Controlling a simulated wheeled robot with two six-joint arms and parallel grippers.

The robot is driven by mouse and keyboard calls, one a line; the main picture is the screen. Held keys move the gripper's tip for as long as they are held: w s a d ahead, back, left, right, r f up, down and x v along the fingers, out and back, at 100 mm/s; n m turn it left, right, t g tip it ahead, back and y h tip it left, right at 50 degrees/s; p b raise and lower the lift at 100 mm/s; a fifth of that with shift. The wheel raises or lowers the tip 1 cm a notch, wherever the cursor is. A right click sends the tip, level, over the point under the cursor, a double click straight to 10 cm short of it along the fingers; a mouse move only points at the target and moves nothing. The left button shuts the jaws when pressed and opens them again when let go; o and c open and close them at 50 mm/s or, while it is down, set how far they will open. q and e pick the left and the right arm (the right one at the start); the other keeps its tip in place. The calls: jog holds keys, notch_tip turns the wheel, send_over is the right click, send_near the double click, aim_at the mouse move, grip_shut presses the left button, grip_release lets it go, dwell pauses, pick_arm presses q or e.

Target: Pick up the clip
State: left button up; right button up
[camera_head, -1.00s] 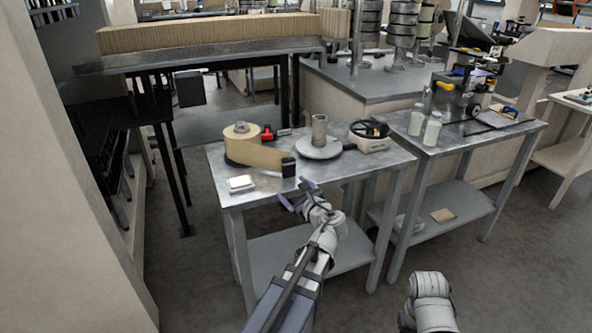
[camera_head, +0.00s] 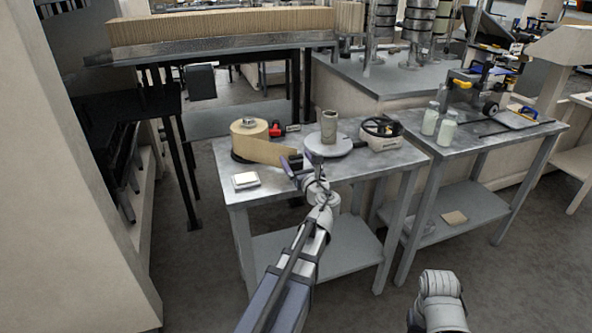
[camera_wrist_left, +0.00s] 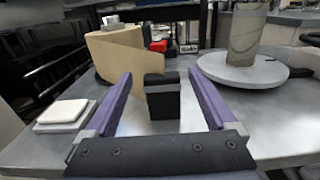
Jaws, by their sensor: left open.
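The clip (camera_wrist_left: 163,100) is a black block at the free end of the tan kraft paper strip (camera_wrist_left: 120,57), standing on the metal table. In the left wrist view it sits between the two purple fingers of my left gripper (camera_wrist_left: 160,85), slightly beyond their tips or level with them; I cannot tell exactly. The fingers are open, with a gap on each side of the clip. In the head view my left gripper (camera_head: 299,165) is at the table's front edge and largely hides the clip.
The kraft roll (camera_head: 250,136) stands behind the clip. A white pad (camera_head: 245,180) lies to the left. A round grey plate with a cylinder (camera_head: 328,127) stands to the right, near a handwheel device (camera_head: 380,134). A red tool (camera_head: 283,130) lies behind.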

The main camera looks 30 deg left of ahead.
aim_at(295, 156)
pick_arm(q)
jog(key=x, duration=0.4)
jog(key=shift+w+a+f, duration=0.2)
jog(key=shift+w, duration=0.15)
jog(key=shift+c, duration=0.2)
grip_shut()
